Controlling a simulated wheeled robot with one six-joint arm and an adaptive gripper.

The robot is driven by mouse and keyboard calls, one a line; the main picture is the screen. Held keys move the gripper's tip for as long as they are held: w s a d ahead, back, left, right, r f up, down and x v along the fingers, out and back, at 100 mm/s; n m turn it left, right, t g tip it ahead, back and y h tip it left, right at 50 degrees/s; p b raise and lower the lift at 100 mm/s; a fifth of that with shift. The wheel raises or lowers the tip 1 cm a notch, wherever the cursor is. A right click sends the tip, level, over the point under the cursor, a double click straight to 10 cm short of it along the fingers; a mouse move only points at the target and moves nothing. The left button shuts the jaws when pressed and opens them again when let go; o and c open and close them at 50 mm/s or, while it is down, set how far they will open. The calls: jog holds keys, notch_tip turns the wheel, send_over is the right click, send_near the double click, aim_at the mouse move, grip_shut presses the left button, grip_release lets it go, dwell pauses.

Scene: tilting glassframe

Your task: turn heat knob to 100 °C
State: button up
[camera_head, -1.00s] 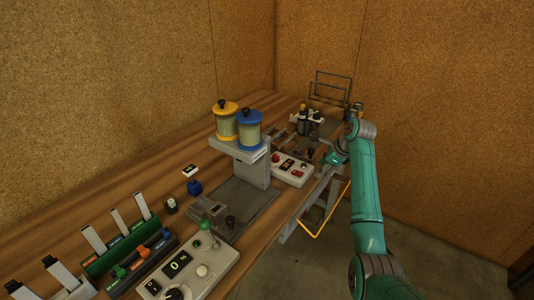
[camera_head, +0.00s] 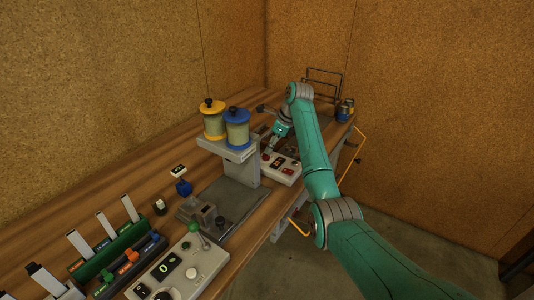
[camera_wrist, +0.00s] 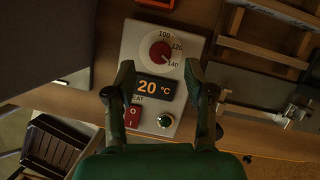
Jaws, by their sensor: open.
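The heat knob (camera_wrist: 160,51) is red on a white dial, at the top of a light control panel (camera_wrist: 138,32) in the wrist view. The dial labels 100, 120 and 140 show along its upper right side. The display (camera_wrist: 157,87) below it reads 20 °C. My gripper (camera_wrist: 158,70) is open, its two fingers on either side of the panel, with the knob ahead between and slightly beyond the tips. I cannot tell the knob's exact setting. In the head view the gripper (camera_head: 270,150) is over the control box (camera_head: 287,172), which it partly hides.
A metal frame (camera_wrist: 265,55) lies right of the panel.

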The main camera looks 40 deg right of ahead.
aim_at(266, 157)
jog(key=shift+x, duration=2.25)
grip_shut()
